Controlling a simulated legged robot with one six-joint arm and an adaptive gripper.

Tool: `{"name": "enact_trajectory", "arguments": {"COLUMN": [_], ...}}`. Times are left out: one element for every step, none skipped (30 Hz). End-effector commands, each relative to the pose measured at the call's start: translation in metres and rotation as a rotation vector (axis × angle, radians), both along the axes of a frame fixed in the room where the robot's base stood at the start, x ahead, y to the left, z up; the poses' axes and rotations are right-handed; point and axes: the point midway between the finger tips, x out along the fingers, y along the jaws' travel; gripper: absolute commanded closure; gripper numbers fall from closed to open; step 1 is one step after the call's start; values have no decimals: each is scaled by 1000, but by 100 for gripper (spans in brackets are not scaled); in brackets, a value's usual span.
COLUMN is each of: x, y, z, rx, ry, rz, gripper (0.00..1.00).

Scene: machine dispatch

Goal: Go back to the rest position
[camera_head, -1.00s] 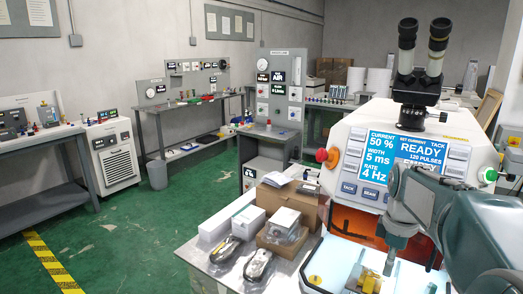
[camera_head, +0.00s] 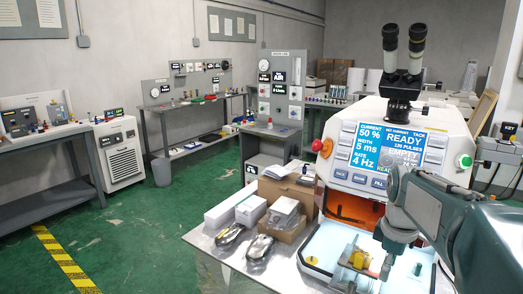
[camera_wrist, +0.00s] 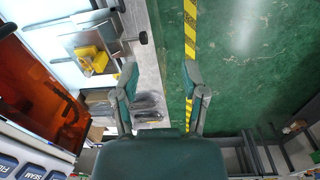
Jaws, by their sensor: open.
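My gripper (camera_wrist: 162,75) is open and empty in the wrist view, with its two fingers spread apart. Its tip also shows in the head view (camera_head: 388,262), above the right part of the machine's white work tray, close to a yellow fixture (camera_head: 357,259). The fixture also shows at the upper left of the wrist view (camera_wrist: 93,60), apart from the fingers. The welding machine (camera_head: 450,125) stands at the right, and its screen (camera_head: 388,150) reads READY. My arm partly hides the machine's front.
Boxes (camera_head: 250,209) and bagged items (camera_head: 230,234) lie on the bench left of the machine. A yellow-black floor stripe (camera_head: 62,260) runs at the left. Green floor (camera_head: 150,225) is open between the benches. A microscope (camera_head: 403,65) tops the machine.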

Motion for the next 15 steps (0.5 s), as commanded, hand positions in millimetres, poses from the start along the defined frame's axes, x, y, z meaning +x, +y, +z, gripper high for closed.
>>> {"name": "enact_trajectory", "arguments": {"x": [-4, -7, -10, -14, -16, -21, -24, -28, -33, -38, -43, -51, -57, -64, -74], "y": [4, 6, 10, 13, 15, 19, 22, 25, 30, 33, 37, 43, 47, 52, 58], "z": [2, 4, 5, 6, 7, 9, 10, 11, 12, 13, 14, 15, 16, 16, 17], "rx": [-2, -3, -2, -3, -4, -4, -3, -2, 0, 1, 4, 8, 12, 18, 28], "ry": [-11, -18, -27, -35, -43, -56, -64, -74, -89, -100, -114, -134, -150, -167, -192], "rz": [-16, -29, -48, -62, -77, -99, -117, -136, -163, -184, -207, -244, -274, -304, -349], "gripper": [44, 44, 44, 44, 44, 44, 44, 44, 44, 44, 44, 44, 44, 44, 44]}}
